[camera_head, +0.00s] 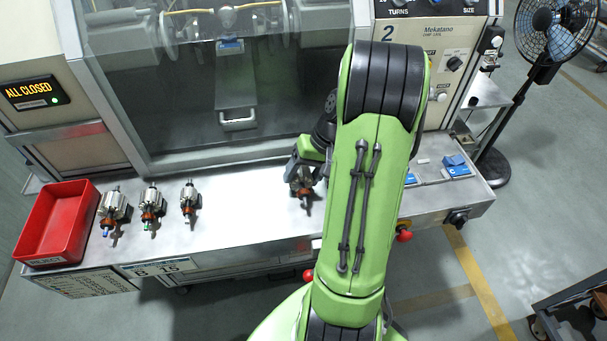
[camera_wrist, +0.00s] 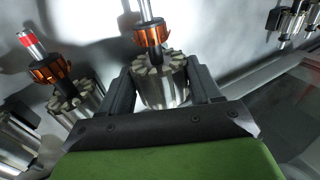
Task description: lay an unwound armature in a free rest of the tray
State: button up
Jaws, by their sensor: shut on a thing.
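My gripper (camera_head: 303,168) is over the steel bench, partly behind my arm in the head view. In the wrist view my gripper (camera_wrist: 160,82) is shut on an armature (camera_wrist: 162,80), with one finger on each side of its grey slotted core. Its orange commutator and shaft point away from the palm. No copper winding shows on the core's visible end. A second armature (camera_wrist: 62,82) with a red-tipped shaft is close on the left. Part of another core (camera_wrist: 14,140) shows at the left edge. I cannot make out the tray or its rests.
Three armatures (camera_head: 113,208), (camera_head: 152,203), (camera_head: 189,200) lie on the left of the bench (camera_head: 245,225), by a red bin (camera_head: 58,222). The bench between them and my gripper is clear. The winding machine's window (camera_head: 240,90) is behind. Blue-and-white items (camera_head: 455,167) lie right.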

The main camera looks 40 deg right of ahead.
jog(key=shift+s+a+f, duration=0.15)
jog(key=shift+s+f, duration=0.1)
jog(key=shift+f, duration=0.3)
jog(key=o, duration=1.4)
jog(key=shift+o, duration=1)
jog(key=shift+r, duration=0.4)
jog(key=p+v, duration=0.5)
jog(key=v, duration=1.1)
jog(key=shift+w, duration=0.25)
